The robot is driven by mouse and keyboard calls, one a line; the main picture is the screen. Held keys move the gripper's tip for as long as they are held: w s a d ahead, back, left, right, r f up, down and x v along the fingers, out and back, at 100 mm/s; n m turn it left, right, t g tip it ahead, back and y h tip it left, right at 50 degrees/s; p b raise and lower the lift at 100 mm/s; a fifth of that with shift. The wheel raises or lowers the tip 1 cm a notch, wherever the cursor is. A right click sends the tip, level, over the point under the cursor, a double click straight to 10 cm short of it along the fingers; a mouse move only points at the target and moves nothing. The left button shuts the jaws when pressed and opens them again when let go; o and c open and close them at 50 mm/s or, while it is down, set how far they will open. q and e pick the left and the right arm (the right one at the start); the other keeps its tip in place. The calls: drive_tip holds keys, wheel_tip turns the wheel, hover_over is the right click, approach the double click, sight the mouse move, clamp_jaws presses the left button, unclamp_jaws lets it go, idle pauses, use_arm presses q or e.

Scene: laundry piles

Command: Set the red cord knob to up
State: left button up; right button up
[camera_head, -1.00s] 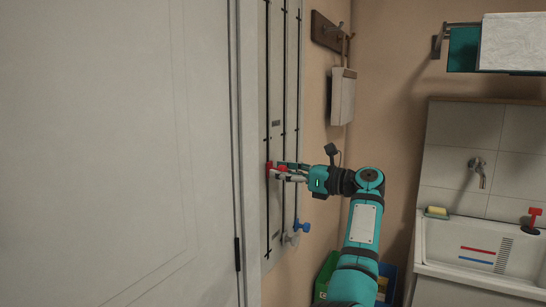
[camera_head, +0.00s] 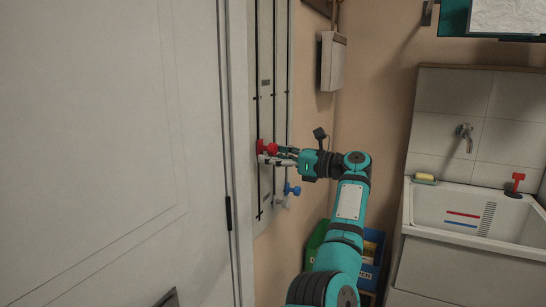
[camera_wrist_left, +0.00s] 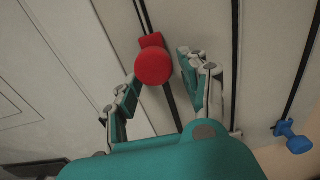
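The red cord knob (camera_head: 266,148) sits on a dark vertical cord of the tall pale panel (camera_head: 265,205). In the left wrist view the red knob (camera_wrist_left: 153,66) shows as a round red ball with a red block behind it against the cord. My left gripper (camera_head: 277,156) is right at the knob, in front of the panel. In the wrist view its two fingers (camera_wrist_left: 160,82) are spread, one on each side of the knob, with gaps visible. I cannot tell whether either finger touches it. My right gripper is not in view.
A white door (camera_head: 110,130) stands left of the panel. A sink (camera_head: 470,215) is at the right, with blue and green bins (camera_head: 370,262) on the floor beside it.

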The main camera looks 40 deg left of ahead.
use_arm(q)
drive_tip(key=shift+o, duration=0.6)
drive_tip(key=shift+r, duration=0.1)
drive_tip(key=v, duration=1.2)
drive_tip(key=shift+r, duration=0.1)
drive_tip(key=shift+c, duration=0.2)
